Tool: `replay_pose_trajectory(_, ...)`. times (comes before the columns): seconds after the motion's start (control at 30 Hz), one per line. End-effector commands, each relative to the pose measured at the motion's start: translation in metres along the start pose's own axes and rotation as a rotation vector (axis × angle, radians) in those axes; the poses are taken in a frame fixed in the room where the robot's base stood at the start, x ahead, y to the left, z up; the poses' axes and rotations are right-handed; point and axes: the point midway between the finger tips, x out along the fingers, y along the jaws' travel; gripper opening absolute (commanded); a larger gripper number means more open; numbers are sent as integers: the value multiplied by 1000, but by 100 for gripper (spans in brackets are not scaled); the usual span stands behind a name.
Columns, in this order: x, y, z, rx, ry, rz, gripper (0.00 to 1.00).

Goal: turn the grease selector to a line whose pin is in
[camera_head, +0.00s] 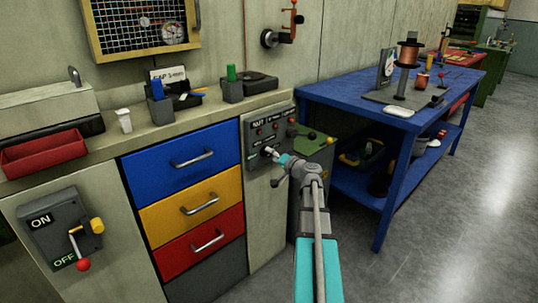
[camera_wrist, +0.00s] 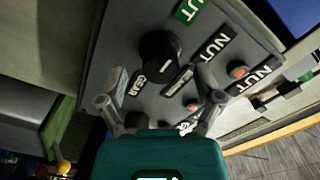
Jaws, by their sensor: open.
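The grey selector panel (camera_head: 256,129) is on the front of the bench's right end, with small red pins and labels. In the wrist view the panel (camera_wrist: 105,55) fills the middle, tilted. A black round knob (camera_wrist: 158,48), seemingly the selector, sits on it, with label plates around it, several reading NUT. Red pins show at the right (camera_wrist: 238,72) and lower down (camera_wrist: 192,106); I cannot tell whether either is in. My gripper (camera_wrist: 163,80) is open, its fingers to either side below the knob, apparently empty. In the head view my gripper (camera_head: 274,156) is at the panel.
A bench with blue, yellow and red drawers (camera_head: 190,208) stands left of the panel. An ON/OFF lever box (camera_head: 50,238) is at lower left. A blue table (camera_head: 340,93) with a spool stand is at the right. The grey floor (camera_head: 450,210) at right is clear.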

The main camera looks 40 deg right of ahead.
Motion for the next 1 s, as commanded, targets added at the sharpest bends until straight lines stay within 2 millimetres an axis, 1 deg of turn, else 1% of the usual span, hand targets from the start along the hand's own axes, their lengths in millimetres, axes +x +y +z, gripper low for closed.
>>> replay_pose_trajectory(0.03,6,0,0,0,-1,-1,85)
replay_pose_trajectory(0.2,15,0,0,0,-1,-1,85)
replay_pose_trajectory(0.57,17,0,0,0,-1,0,85)
replay_pose_trajectory(0.7,17,0,1,0,-1,-1,59)
replay_pose_trajectory(0.97,17,0,1,0,-1,-1,11)
replay_pose_trajectory(1.0,17,0,1,0,-1,-1,3)
